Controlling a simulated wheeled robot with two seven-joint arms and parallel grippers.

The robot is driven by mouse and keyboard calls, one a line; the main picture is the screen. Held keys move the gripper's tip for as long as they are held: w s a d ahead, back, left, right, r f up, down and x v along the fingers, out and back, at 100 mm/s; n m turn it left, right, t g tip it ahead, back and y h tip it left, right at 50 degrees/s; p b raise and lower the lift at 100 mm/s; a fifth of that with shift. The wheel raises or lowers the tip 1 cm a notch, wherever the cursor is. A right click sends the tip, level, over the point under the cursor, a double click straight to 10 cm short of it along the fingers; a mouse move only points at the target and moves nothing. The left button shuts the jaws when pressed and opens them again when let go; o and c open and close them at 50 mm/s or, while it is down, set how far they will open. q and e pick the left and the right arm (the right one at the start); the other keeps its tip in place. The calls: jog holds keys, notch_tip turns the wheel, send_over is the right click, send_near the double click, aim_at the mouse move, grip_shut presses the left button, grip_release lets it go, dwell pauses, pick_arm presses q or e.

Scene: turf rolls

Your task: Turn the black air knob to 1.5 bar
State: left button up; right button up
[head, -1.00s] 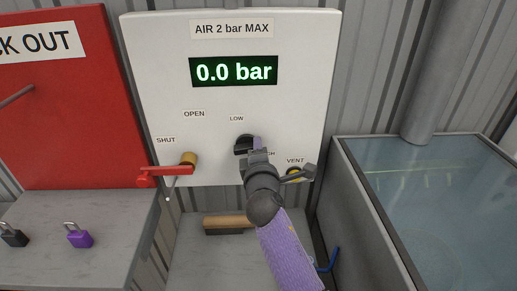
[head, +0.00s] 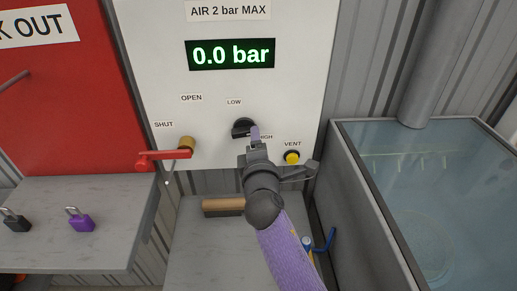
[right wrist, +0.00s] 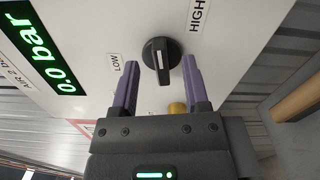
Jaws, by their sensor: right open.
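The black air knob (head: 242,127) is on the white panel (head: 305,60), between the LOW and HIGH labels. The green display (head: 231,54) reads 0.0 bar. My right gripper (head: 254,133) is at the knob, overlapping its lower right in the head view. In the right wrist view the open purple fingers (right wrist: 160,62) lie on either side of the knob (right wrist: 160,52), with a gap to it on each side. The knob's white mark runs along its grip bar, roughly in line with the fingers. Whether the fingertips reach past its face is unclear. My left gripper is not in view.
A red-handled valve (head: 165,157), turned toward SHUT, is left of the knob. A yellow VENT button (head: 292,157) is right of it. A water tank (head: 430,190) stands at the right. A brush (head: 223,206) and padlocks (head: 80,220) lie on grey surfaces below.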

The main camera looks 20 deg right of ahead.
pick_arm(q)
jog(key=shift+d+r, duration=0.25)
pick_arm(e)
jog(key=v, duration=0.6)
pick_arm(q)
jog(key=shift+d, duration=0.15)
